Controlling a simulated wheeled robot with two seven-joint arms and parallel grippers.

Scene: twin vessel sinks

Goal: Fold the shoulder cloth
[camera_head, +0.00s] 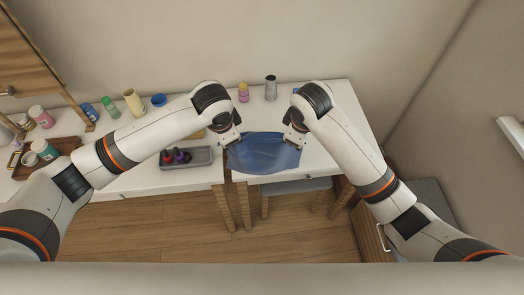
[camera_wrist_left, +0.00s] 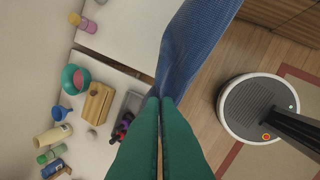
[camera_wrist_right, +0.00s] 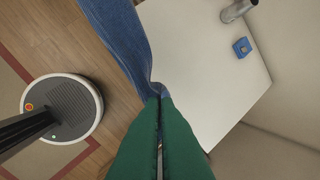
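The shoulder cloth (camera_head: 263,153) is blue and is spread between my two grippers over the front part of the white table in the head view. My left gripper (camera_head: 231,141) is at its left end. In the left wrist view its green fingers are together on the edge of the cloth (camera_wrist_left: 188,50). My right gripper (camera_head: 293,140) is at the right end. In the right wrist view its green fingers are together on the other edge of the cloth (camera_wrist_right: 122,40). The cloth hangs bowed between them; its underside is hidden.
More bottles and a wooden tray (camera_head: 62,146) are at the left. The table's right part is mostly clear.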

